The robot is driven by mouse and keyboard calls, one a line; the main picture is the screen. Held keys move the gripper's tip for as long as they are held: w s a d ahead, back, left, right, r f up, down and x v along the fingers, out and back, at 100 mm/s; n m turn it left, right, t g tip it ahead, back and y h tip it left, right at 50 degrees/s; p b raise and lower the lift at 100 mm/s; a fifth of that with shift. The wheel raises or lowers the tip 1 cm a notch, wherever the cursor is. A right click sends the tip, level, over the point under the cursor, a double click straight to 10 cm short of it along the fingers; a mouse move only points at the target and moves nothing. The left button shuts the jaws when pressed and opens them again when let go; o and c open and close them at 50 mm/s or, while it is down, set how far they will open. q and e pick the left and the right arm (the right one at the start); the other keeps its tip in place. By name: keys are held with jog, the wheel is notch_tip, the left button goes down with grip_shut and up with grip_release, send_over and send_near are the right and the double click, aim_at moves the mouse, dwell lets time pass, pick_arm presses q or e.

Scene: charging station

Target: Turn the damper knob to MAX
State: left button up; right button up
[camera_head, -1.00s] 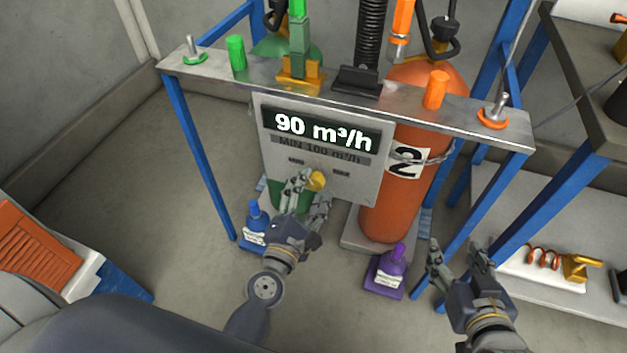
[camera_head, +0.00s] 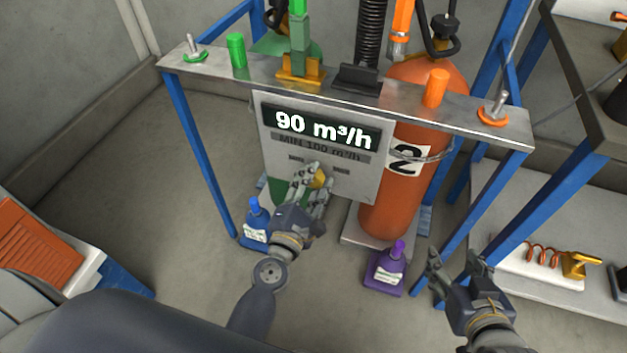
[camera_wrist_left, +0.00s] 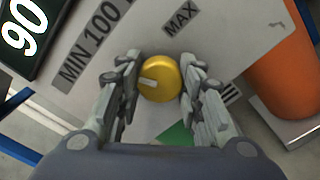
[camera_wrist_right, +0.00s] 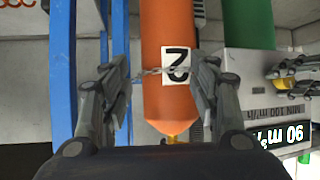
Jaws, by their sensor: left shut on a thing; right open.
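The yellow damper knob (camera_wrist_left: 161,78) is on the front of the grey panel (camera_head: 355,187) under the table edge. Its pale pointer mark faces left in the left wrist view, away from the MAX label (camera_wrist_left: 181,18). The panel display (camera_head: 318,129) reads 90 m³/h, with MIN 100 m³/h printed below. My left gripper (camera_head: 318,182) is shut on the knob, one finger on each side; its fingers partly cover the knob in the head view. My right gripper (camera_head: 458,259) is open and empty, low at the right, apart from the panel.
An orange cylinder marked 2 (camera_head: 388,205) stands right of the panel. Blue table legs flank the panel. Open floor lies to the left.

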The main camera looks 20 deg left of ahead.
jog(key=shift+s, duration=0.1)
